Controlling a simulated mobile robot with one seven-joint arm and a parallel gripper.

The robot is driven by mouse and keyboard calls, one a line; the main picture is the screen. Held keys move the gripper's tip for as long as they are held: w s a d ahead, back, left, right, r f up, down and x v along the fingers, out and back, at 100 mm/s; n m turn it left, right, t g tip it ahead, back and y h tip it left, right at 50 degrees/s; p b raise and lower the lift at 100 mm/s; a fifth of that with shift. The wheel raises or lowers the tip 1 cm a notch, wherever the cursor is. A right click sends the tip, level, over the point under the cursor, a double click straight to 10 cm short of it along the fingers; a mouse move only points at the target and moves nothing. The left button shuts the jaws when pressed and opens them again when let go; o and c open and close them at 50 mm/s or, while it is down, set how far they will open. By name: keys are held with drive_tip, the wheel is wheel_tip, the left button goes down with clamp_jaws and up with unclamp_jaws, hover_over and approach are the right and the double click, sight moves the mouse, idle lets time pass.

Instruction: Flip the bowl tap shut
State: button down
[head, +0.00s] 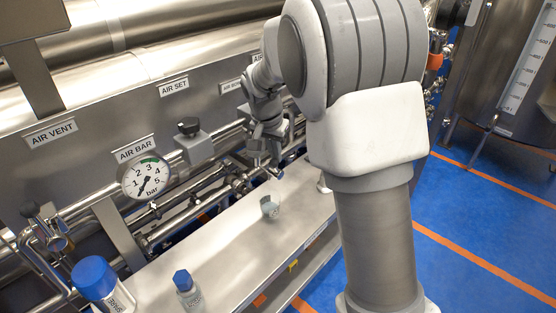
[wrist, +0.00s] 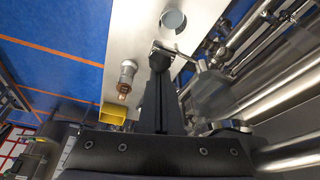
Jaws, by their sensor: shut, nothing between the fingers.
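My gripper (head: 262,158) is at the pipework behind the bench, below the labelled panel. In the wrist view its dark fingers (wrist: 160,68) are shut with nothing between them. A metal lever (wrist: 182,53) lies by the fingertips and runs to the right; I cannot tell whether they touch. It appears to belong to the tap, whose body is not clear among the pipes. The nearest panel label (head: 232,86) is too small to read surely, and my arm hides part of this area.
Blue floor (head: 470,235) lies open at the right.

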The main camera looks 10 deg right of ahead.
drive_tip(key=shift+s+a+f+t+h+b, duration=0.45)
drive_tip(key=shift+a+f+t+h+b, duration=0.35)
drive_tip(key=shift+b, duration=1.8)
drive_tip(key=s+a+f+t+h+b, duration=0.1)
drive_tip(key=h+b, duration=0.1)
drive_tip(key=b, duration=0.7)
drive_tip(key=s+a+f+t+h+b, duration=0.1)
drive_tip(key=a+f+b, duration=0.1)
drive_tip(key=b, duration=0.7)
drive_tip(key=shift+s+a+h+b, duration=0.1)
drive_tip(key=shift+s+h+b, duration=0.25)
drive_tip(key=shift+h+b, duration=0.05)
drive_tip(key=shift+s+a+f, duration=0.15)
drive_tip(key=shift+f, duration=0.25)
wheel_tip(320, 180, up, 4)
drive_tip(key=w+d+r+p, duration=0.1)
drive_tip(key=w+p, duration=0.1)
drive_tip(key=s+a+r+p, duration=0.1)
drive_tip(key=s+a, duration=0.5)
drive_tip(key=a, duration=0.1)
drive_tip(key=shift+r+t, duration=0.2)
drive_tip(key=shift+t, duration=0.1)
drive_tip(key=shift+s, duration=0.1)
